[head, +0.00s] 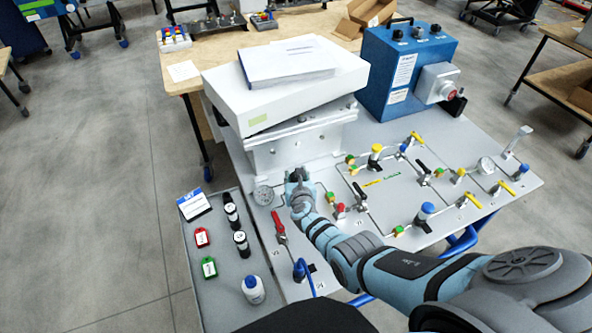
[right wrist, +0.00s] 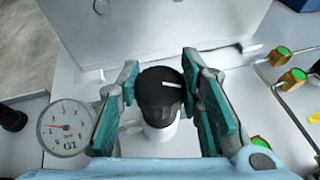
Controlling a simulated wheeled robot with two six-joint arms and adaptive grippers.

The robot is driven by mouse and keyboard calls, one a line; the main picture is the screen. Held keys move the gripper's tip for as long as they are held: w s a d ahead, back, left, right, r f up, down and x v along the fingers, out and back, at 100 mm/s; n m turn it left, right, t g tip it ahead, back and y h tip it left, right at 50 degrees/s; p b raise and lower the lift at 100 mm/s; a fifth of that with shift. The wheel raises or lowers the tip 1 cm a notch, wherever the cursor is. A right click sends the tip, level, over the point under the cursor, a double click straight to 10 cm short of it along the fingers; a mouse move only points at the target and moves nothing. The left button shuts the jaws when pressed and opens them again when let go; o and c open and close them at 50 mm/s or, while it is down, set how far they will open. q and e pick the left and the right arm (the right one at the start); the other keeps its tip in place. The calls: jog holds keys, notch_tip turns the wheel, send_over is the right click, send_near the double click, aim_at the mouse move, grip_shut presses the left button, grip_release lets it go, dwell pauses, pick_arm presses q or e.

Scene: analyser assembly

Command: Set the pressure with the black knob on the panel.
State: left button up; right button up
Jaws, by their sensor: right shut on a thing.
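The black knob (right wrist: 157,95) stands on a pale round base on the panel (head: 385,225), with a white mark on its top pointing to the right in the right wrist view. My right gripper (head: 297,180) reaches down over it, with teal pads on both sides. The right gripper (right wrist: 165,100) is shut on the knob. In the head view the gripper mostly hides the knob. A round pressure gauge (right wrist: 67,128) marked G1 sits left of the knob; the same gauge (head: 263,195) shows in the head view. My left gripper is not in view.
A red-handled valve (head: 278,224) is just in front of the gripper. A white box (head: 285,85) with papers stands behind it. A grey tray (head: 235,282) with tags and bottles lies left. Yellow, black and blue valves (head: 375,155) fill the panel to the right.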

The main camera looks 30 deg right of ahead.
jog(key=m+h+b, duration=0.1)
jog(key=m+g+h+b, duration=0.1)
jog(key=shift+w+h, duration=0.2)
jog(key=shift+h, duration=0.1)
jog(key=shift+s+r+m+g+h+b, duration=0.1)
jog(key=shift+m+g+h+b, duration=0.6)
jog(key=shift+m+h+b, duration=0.45)
jog(key=o, duration=1.2)
jog(key=shift+y, duration=0.25)
notch_tip(320, 180, up, 10)
